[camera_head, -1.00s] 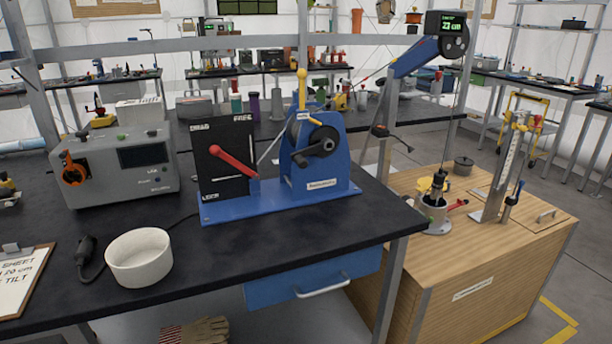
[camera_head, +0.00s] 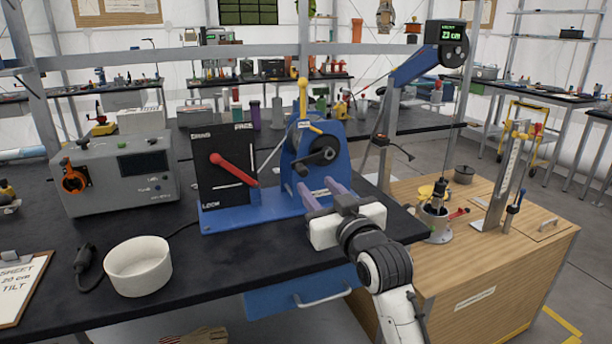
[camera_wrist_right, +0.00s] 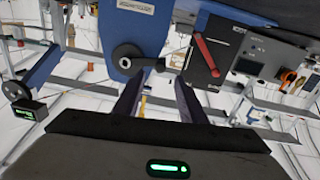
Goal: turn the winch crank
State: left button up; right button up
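The blue winch (camera_head: 294,178) stands on a blue base plate on the black bench, and its black crank (camera_head: 321,152) is on its front face. In the right wrist view, the picture is upside down and the crank (camera_wrist_right: 128,54) lies just beyond the fingers. My right gripper (camera_head: 316,187) is in front of and below the crank, pointing at the winch. Its two fingers (camera_wrist_right: 155,88) are apart with nothing between them, and I see no contact with the crank. The fingers cover the right end of the base plate. My left gripper is not in view.
A black panel (camera_head: 210,190) with a red lever (camera_head: 232,169) stands left of the winch. A yellow-tipped lever (camera_head: 303,92) rises above it. A white bowl (camera_head: 138,264) is at the front left. A boom display (camera_head: 451,33) reads 23 cm above a wooden cabinet (camera_head: 485,265).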

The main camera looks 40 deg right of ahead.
aim_at(304, 174)
jog(key=x, duration=0.7)
jog(key=shift+w, duration=0.3)
grip_shut()
